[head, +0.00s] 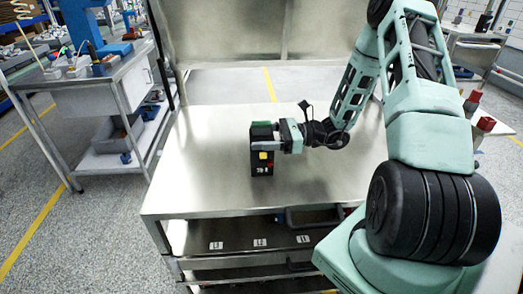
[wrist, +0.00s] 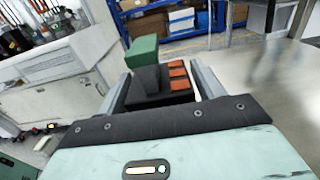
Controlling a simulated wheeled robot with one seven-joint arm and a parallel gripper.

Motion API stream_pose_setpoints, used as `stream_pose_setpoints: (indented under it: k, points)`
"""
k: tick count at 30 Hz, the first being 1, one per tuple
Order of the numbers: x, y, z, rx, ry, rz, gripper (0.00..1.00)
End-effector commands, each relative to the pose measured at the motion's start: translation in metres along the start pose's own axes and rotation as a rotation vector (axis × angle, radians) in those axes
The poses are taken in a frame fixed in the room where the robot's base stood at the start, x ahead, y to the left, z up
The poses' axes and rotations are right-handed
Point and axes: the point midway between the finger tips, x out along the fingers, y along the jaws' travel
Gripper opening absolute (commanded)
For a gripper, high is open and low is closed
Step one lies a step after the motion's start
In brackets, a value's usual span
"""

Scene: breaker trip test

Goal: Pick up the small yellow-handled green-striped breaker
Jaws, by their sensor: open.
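The breaker (head: 262,163) stands upright on the metal table, a small black block with a green top and a yellow handle on its front. My gripper (head: 268,142) reaches it from the right, level with its upper part. In the wrist view the breaker's dark body (wrist: 147,80), green part and several orange-red squares show between the two fingers of my open gripper (wrist: 160,84). I cannot tell whether either finger touches it. The yellow handle is hidden in the wrist view.
The metal tabletop (head: 205,175) is otherwise clear around the breaker. A raised back panel (head: 230,35) stands behind it. Shelves with labels lie under the front edge. A workbench (head: 100,85) with tools is at left. Red-topped items (head: 486,124) stand at right.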

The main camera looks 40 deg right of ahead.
Motion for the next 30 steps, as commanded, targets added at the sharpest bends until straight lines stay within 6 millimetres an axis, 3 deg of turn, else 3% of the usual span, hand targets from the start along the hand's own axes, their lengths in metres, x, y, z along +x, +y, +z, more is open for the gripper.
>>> stream_pose_setpoints:
  k: [2,8,20,30]
  points:
    - [0.000,0.000,0.000,0.000,0.000,0.000,0.67]
    - [-0.001,0.000,0.000,0.000,0.000,0.000,0.15]
    - [-0.001,-0.001,0.010,-0.004,-0.002,0.000,0.15]
    - [-0.001,-0.001,0.068,-0.008,-0.001,0.000,0.15]
